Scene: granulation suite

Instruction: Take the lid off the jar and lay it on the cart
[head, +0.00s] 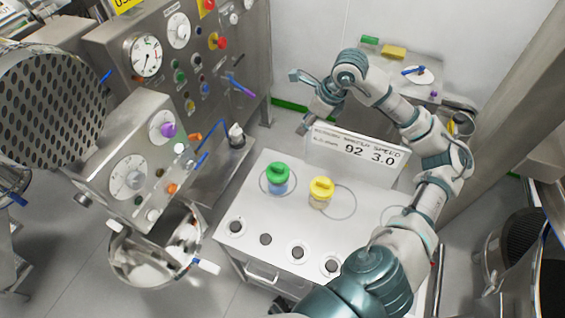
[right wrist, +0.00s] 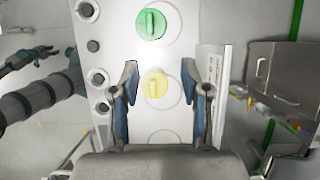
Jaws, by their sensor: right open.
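Two lidded jars stand upright on the white cart (head: 287,222). The left jar has a green lid (head: 278,171) and a bluish body; the right jar has a yellow lid (head: 321,187) and a pale body. My right gripper (head: 300,102) is open and empty, raised above the cart's far side in the head view. In the right wrist view the yellow lid (right wrist: 155,83) shows between my right fingertips (right wrist: 160,80), with the gripper apart from it; the green lid (right wrist: 151,24) is beyond them. My left gripper (right wrist: 28,58) shows only there, at the left, too small to judge.
A sign (head: 358,148) reading 92 3.0 stands at the cart's back edge. The cart top around the jars is mostly bare, with printed circles. A steel control panel (head: 170,85) stands to the left.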

